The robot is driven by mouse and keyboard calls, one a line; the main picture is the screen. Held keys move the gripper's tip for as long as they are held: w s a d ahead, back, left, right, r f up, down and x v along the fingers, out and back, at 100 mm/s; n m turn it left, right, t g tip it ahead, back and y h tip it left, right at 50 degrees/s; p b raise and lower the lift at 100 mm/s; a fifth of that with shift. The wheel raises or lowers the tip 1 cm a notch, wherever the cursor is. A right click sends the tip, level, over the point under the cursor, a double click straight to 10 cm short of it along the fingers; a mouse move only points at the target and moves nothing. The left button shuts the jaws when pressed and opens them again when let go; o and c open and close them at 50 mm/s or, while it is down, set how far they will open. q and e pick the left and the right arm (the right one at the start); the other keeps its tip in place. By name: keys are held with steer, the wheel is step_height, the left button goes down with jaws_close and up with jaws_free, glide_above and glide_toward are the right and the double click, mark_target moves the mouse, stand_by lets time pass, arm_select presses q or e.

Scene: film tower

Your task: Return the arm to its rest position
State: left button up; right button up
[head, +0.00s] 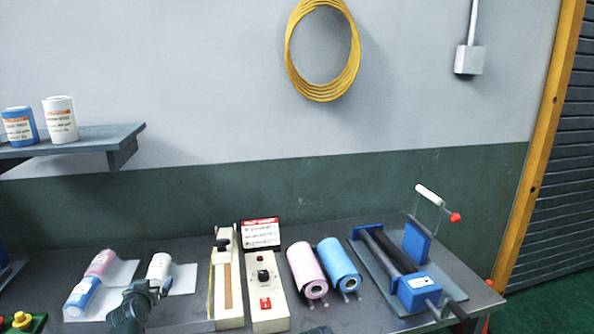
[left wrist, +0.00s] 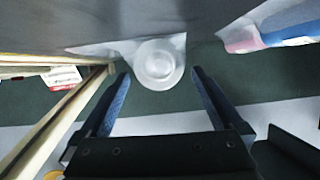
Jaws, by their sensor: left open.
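My left gripper (head: 154,288) is open, low over the table's left part in the head view. A white roll (head: 159,267) with a printed label is just beyond its fingers, by a white sheet (head: 184,278). In the left wrist view the round pale end of the white roll (left wrist: 158,66) shows ahead, between the spread fingers (left wrist: 160,92), with visible gaps at both sides. I see no grip on it. My right gripper does not show; a small dark shape at the bottom edge of the head view is too cut off to identify.
Left of the gripper lie a pink roll (head: 102,263) and a blue roll (head: 82,297). A cream sealer (head: 228,285) and a cream control box (head: 268,290) stand to the right, then film rolls (head: 308,270) and a roller machine (head: 400,265). A shelf (head: 125,135) overhangs at upper left.

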arm_select(q)
steer(key=b+x, duration=0.1)
steer(key=x, duration=0.3)
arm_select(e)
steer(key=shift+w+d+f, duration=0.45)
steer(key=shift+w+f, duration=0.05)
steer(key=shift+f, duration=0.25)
arm_select(q)
steer(key=shift+s+d+r, duration=0.1)
steer(key=shift+s, duration=0.1)
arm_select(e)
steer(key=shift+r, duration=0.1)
